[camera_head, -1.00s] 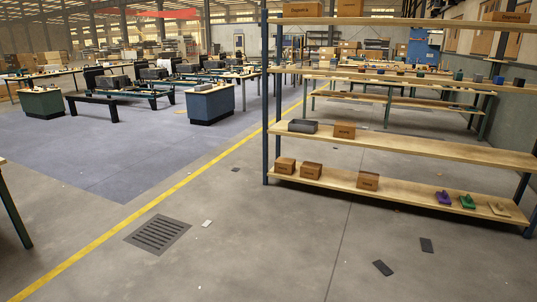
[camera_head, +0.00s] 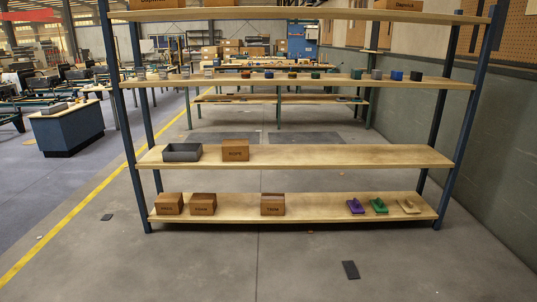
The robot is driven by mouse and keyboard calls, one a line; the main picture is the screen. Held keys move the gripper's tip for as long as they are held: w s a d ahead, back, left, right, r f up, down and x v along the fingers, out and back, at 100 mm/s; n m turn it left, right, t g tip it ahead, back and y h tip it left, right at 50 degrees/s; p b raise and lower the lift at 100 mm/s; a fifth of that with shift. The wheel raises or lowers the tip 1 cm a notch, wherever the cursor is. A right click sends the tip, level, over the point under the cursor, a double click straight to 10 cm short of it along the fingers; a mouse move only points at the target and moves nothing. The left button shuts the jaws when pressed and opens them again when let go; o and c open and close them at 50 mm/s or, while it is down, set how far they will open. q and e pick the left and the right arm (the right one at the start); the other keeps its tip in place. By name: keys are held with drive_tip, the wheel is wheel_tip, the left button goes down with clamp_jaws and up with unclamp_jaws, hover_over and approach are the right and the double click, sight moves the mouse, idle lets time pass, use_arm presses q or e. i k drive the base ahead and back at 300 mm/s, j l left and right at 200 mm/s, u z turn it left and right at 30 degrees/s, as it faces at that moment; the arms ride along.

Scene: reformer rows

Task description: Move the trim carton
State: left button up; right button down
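A brown carton whose label appears to read TRIM (camera_head: 272,205) sits upright on the bottom shelf of the rack, near the middle. Two similar brown cartons stand to its left on that shelf, one at the left end (camera_head: 169,204) and one beside it (camera_head: 203,204); their labels are too small to read surely. A carton marked ROPE (camera_head: 235,150) stands on the shelf above. Neither of my grippers is in view.
The wooden rack's bottom shelf (camera_head: 320,209) has bare room right of the trim carton, then purple (camera_head: 355,206), green (camera_head: 379,205) and tan (camera_head: 407,206) items. A grey bin (camera_head: 182,152) stands beside the rope carton. A dark flat piece (camera_head: 350,270) lies on the floor.

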sight(271, 204)
drive_tip(key=i, duration=2)
